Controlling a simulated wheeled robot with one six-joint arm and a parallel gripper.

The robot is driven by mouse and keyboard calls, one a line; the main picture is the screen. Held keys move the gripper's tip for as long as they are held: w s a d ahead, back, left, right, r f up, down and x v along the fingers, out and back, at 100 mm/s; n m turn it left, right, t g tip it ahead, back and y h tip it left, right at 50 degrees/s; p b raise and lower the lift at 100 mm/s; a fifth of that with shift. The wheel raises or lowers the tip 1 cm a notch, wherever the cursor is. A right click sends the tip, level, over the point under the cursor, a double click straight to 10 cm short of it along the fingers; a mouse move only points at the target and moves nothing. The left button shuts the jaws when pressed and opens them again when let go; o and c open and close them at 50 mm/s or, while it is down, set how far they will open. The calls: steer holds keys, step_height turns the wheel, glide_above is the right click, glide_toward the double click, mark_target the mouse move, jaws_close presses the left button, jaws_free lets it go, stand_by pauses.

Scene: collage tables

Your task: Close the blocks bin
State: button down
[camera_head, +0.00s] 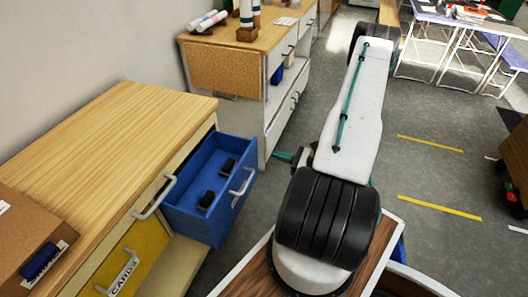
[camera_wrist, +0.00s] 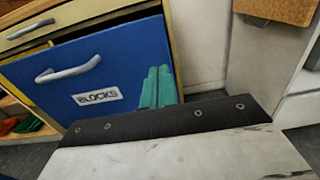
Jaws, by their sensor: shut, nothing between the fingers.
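The blocks bin (camera_head: 211,189) is a blue drawer standing open from the wooden-topped cabinet, with a few dark blocks (camera_head: 206,199) inside. In the wrist view its blue front (camera_wrist: 112,72) shows a pale handle (camera_wrist: 68,70) and a label reading BLOCKS (camera_wrist: 98,96). My gripper's teal fingers (camera_wrist: 158,88) are shut together and empty, in front of the right edge of the drawer front. In the head view the gripper (camera_head: 282,157) is just right of the drawer's far end. I cannot tell whether the fingers touch the front.
A second cabinet (camera_head: 222,69) stands beyond, past a gap. Open grey floor (camera_head: 425,175) lies to the right, with folding tables (camera_head: 450,20) farther back.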

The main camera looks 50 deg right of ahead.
mark_target(256, 149)
steer(key=x, duration=0.6)
steer(key=shift+w, duration=0.3)
